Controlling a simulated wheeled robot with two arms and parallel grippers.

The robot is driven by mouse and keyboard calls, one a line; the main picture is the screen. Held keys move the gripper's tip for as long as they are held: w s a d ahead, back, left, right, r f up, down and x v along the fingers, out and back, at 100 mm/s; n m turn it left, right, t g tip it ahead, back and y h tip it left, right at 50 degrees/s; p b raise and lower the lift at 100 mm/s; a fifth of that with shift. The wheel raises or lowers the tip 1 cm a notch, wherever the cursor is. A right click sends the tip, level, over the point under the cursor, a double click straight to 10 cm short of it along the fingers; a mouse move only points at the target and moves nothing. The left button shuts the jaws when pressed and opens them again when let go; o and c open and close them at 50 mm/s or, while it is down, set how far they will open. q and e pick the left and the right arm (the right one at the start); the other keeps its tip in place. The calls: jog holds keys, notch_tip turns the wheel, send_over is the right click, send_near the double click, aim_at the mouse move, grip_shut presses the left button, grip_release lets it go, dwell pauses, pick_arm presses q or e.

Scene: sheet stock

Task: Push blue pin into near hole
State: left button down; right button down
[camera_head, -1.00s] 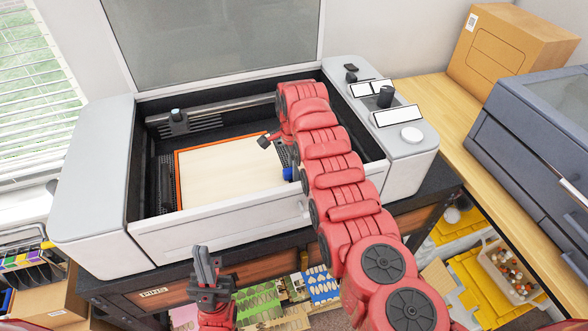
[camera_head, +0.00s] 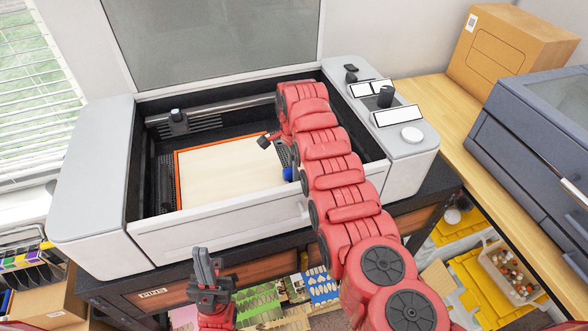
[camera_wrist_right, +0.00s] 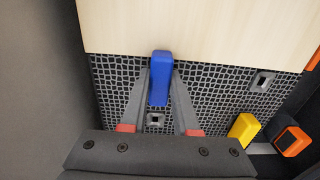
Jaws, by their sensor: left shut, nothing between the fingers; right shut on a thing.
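The blue pin (camera_wrist_right: 160,75) stands between the fingers of my right gripper (camera_wrist_right: 159,88), which is shut on it over the dark mesh bed (camera_wrist_right: 215,105), by the sheet's edge. In the head view the blue pin (camera_head: 288,174) peeks out beside my right arm, which hides the right gripper. One square hole (camera_wrist_right: 155,119) shows between the fingers, just below the pin in the picture; another hole (camera_wrist_right: 262,81) is to the right. Whether the pin touches the bed is unclear. My left gripper (camera_head: 207,265) is shut and empty, in front of the machine.
The pale sheet (camera_head: 225,172) lies inside the machine with an orange strip (camera_head: 178,185) along its edges. A yellow block (camera_wrist_right: 242,129) and an orange-and-black block (camera_wrist_right: 291,140) are at the wrist view's lower right. The machine's front wall (camera_head: 220,228) lies below my right arm.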

jog(key=c, duration=0.6)
grip_release()
jog(key=shift+s+f, duration=0.2)
jog(key=shift+f, duration=0.15)
jog(key=shift+r, duration=0.1)
jog(key=shift+w, duration=0.15)
jog(key=shift+o, duration=0.3)
jog(key=o, duration=0.4)
jog(key=shift+r, duration=0.1)
jog(key=shift+o, duration=0.2)
jog(key=shift+r, duration=0.1)
jog(key=shift+r, duration=3.4)
